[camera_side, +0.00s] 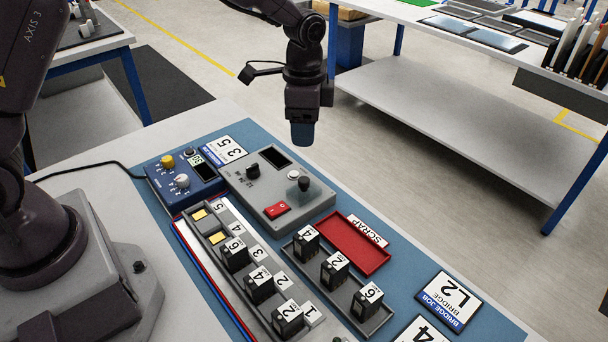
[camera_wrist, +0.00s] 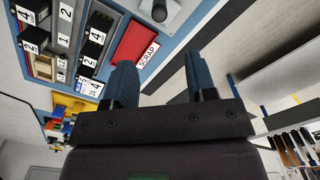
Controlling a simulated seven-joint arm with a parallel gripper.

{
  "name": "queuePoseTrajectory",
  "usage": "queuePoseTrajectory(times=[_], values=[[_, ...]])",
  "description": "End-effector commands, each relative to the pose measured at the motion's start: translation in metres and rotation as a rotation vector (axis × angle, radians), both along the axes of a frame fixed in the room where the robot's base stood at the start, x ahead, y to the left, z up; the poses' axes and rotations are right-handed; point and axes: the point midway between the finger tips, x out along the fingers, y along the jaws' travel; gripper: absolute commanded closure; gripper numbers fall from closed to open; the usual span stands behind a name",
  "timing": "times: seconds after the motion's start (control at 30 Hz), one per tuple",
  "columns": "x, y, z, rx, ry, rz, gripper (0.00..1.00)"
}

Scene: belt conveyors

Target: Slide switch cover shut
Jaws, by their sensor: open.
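The grey control box (camera_side: 277,183) sits on the blue mat. It carries a red rocker switch (camera_side: 277,210), a black knob (camera_side: 253,170), a small dark screen, a pale round button and a dark round-topped control (camera_side: 303,184). I cannot make out a separate switch cover or its position. My gripper (camera_side: 302,140) hangs above the far end of the box, apart from it, fingers pointing down. In the wrist view my gripper (camera_wrist: 159,75) shows two blue fingers spread with nothing between them. Part of a grey box (camera_wrist: 172,14) with a round dark control shows at the top edge there.
A blue box (camera_side: 183,180) with knobs stands left of the grey box. A red scrap tray (camera_side: 354,244), a dark tray of numbered black blocks (camera_side: 335,270) and a rack of similar blocks (camera_side: 260,283) lie nearer the camera. Air around my gripper is clear.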

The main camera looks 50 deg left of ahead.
Motion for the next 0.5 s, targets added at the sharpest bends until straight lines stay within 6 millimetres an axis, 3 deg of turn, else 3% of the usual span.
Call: queuePoseTrajectory(times=[0.5], values=[[-0.002,0.000,-0.099,0.001,0.005,0.003,0.49]])
